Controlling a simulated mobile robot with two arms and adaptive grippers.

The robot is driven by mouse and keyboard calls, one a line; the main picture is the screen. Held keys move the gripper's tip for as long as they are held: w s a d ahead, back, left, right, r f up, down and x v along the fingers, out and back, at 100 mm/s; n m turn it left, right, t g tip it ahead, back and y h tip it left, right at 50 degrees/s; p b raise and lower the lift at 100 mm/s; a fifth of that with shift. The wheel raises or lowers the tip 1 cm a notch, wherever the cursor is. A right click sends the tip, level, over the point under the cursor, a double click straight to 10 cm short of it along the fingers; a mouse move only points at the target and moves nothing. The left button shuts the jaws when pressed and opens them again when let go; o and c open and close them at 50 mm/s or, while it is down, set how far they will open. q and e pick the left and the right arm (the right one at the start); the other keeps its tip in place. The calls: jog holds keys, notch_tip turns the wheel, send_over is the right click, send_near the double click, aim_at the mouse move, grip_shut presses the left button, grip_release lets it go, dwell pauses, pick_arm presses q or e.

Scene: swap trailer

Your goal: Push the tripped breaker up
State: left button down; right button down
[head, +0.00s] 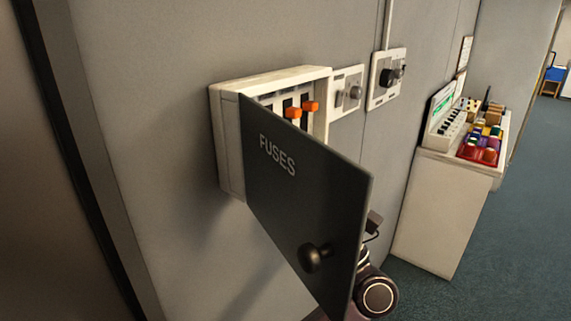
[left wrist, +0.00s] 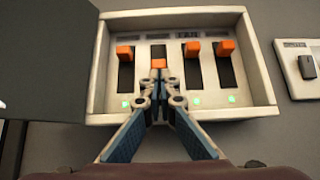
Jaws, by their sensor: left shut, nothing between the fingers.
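The fuse box (left wrist: 185,20) is open, and several breakers with orange levers show inside it in the left wrist view. The second lever from the left (left wrist: 158,62) sits lower than the far-left lever (left wrist: 124,51), the third lever (left wrist: 192,48) and the far-right lever (left wrist: 225,47). My left gripper (left wrist: 159,76) is shut and empty, its tips right below the second lever; I cannot tell whether they touch it. The box (head: 225,145) also shows in the head view, where the door hides the gripper. My right gripper is not in view.
The dark FUSES door (head: 300,190) hangs open, with my left arm behind it. It also shows at the left of the left wrist view (left wrist: 40,60). Wall switches (head: 388,76) sit right of the box. A cabinet (head: 440,200) stands farther right.

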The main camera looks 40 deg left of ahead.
pick_arm(q)
notch_tip(320, 180, up, 3)
jog(key=shift+f+g, duration=0.1)
jog(key=shift+g, duration=0.2)
jog(key=v, duration=1.2)
